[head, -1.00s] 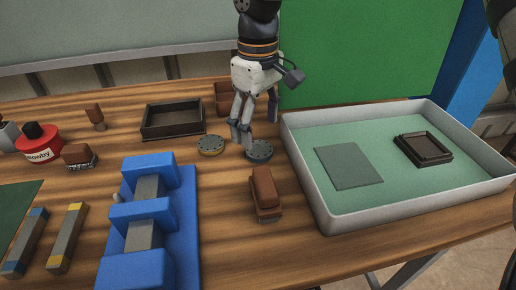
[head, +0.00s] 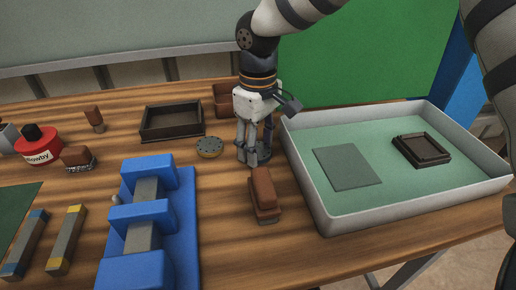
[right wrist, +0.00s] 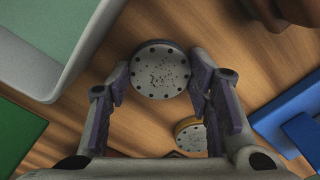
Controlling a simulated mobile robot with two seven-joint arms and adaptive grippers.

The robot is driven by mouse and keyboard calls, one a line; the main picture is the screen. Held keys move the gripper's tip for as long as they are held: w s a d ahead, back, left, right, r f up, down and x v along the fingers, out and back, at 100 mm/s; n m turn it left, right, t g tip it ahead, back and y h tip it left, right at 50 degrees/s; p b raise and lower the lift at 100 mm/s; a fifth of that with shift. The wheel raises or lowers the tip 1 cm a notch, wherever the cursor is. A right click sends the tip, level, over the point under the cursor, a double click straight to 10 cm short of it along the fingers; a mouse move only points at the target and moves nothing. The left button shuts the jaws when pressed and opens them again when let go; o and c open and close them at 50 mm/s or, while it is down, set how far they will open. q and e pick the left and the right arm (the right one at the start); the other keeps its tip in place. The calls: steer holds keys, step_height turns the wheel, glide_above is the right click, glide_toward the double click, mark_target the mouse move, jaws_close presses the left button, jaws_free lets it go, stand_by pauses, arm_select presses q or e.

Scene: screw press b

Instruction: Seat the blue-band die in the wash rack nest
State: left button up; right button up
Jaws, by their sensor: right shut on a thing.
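A dark square frame with a recess (head: 422,149), which looks like the wash rack nest, lies in the tray. My left gripper is not in view.
The pale-walled tray (head: 318,203) has a flat grey-green pad (head: 347,167). A yellow-band die (head: 209,147) lies left of my gripper, also in the right wrist view (right wrist: 190,135). A brown-topped block (head: 264,192) and a blue press (head: 180,225) stand nearer. A dark open box (head: 172,134) stands behind.

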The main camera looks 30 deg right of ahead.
step_height(320, 180, up, 3)
steer(key=shift+w+r, duration=0.15)
steer(key=shift+r, duration=0.05)
steer(key=s+a+r, duration=0.7)
steer(key=a+r, duration=0.2)
steer(key=a, duration=0.3)
steer(key=shift+s+r+p, duration=0.15)
steer(key=shift+r+p, duration=0.15)
steer(key=shift+p, duration=0.1)
